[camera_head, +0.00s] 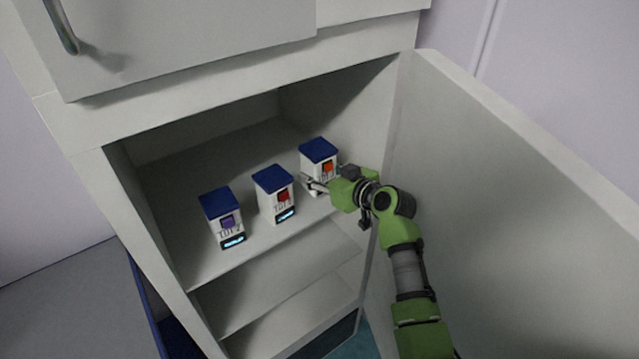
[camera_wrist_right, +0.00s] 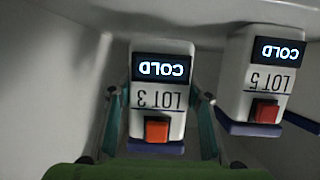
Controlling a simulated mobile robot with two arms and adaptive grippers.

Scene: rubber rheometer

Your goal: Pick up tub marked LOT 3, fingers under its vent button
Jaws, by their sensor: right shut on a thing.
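The LOT 3 tub (camera_head: 318,154) is white with a blue lid and an orange button, and stands rightmost on the cabinet shelf. In the right wrist view the LOT 3 tub (camera_wrist_right: 161,98) appears upside down, with its lit COLD display, label and orange vent button (camera_wrist_right: 157,130) facing the camera. My right gripper (camera_head: 320,184) is shut on this tub. In the wrist view its fingers (camera_wrist_right: 160,96) lie along both sides, tips level with the label, on the display side of the button. My left gripper is not in view.
The LOT 5 tub (camera_head: 273,194), with a red button, stands close to the left of the held tub. Another tub (camera_head: 222,218) with a purple button stands farther left on the shelf (camera_head: 205,268). The open cabinet door (camera_head: 500,200) is right of my arm.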

